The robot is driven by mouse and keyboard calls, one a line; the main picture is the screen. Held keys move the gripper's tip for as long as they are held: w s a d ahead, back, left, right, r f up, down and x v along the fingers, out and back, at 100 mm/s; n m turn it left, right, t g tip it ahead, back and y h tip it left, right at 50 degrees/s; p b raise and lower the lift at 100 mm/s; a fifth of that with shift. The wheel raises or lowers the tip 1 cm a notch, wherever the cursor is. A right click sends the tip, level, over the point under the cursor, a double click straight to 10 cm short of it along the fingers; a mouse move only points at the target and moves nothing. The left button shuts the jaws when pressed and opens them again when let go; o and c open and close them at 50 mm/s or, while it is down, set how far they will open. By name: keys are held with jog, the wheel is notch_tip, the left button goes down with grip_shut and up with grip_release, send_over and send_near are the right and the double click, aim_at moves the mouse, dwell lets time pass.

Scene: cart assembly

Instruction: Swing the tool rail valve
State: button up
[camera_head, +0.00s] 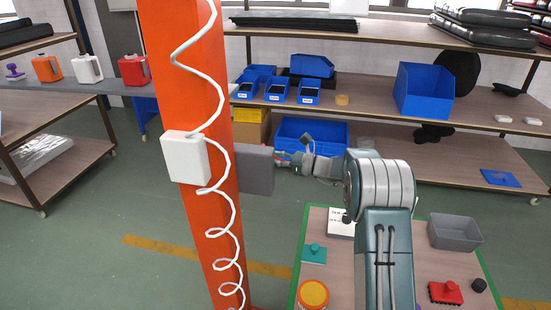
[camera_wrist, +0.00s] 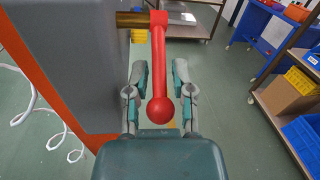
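The valve has a red lever (camera_wrist: 159,70) with a round ball end, joined to a short brass pipe (camera_wrist: 131,19). The pipe comes out of a grey box (camera_wrist: 72,52) on the orange post; this box also shows in the head view (camera_head: 255,170). My gripper (camera_wrist: 159,68) is open, with one finger on each side of the red lever. A gap shows between the lever and each finger. In the head view my gripper (camera_head: 292,159) is at the right side of the grey box, and the lever there is mostly hidden and small.
The orange post (camera_head: 200,90) carries a white box (camera_head: 185,157) and a coiled white cable (camera_head: 221,213). A shelf (camera_head: 370,114) with blue bins stands behind. A low table (camera_head: 334,274) with a grey tray (camera_head: 455,232) is at the front right. The floor left of the post is clear.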

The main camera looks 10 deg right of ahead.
grip_shut()
jog(key=shift+d+r+h, duration=0.1)
jog(key=shift+d+h, duration=0.05)
jog(key=shift+h, duration=0.25)
jog(key=g+h, duration=0.1)
jog(key=r+g+h, duration=0.1)
jog(key=shift+s+d+r+h, duration=0.2)
jog(key=shift+d+h, duration=0.1)
jog(key=shift+d+r+n+g+h, duration=0.15)
jog(key=shift+r+g+h, duration=0.15)
jog(key=shift+h, duration=0.3)
jog(key=shift+a+r+n+g+h, duration=0.1)
jog(key=shift+r+g+h, duration=0.15)
jog(key=shift+h, duration=0.35)
jog(key=shift+d+r+n+g+h, duration=0.15)
jog(key=shift+r+g+h, duration=0.15)
jog(key=shift+h, duration=0.3)
jog(key=shift+o, duration=0.3)
grip_release()
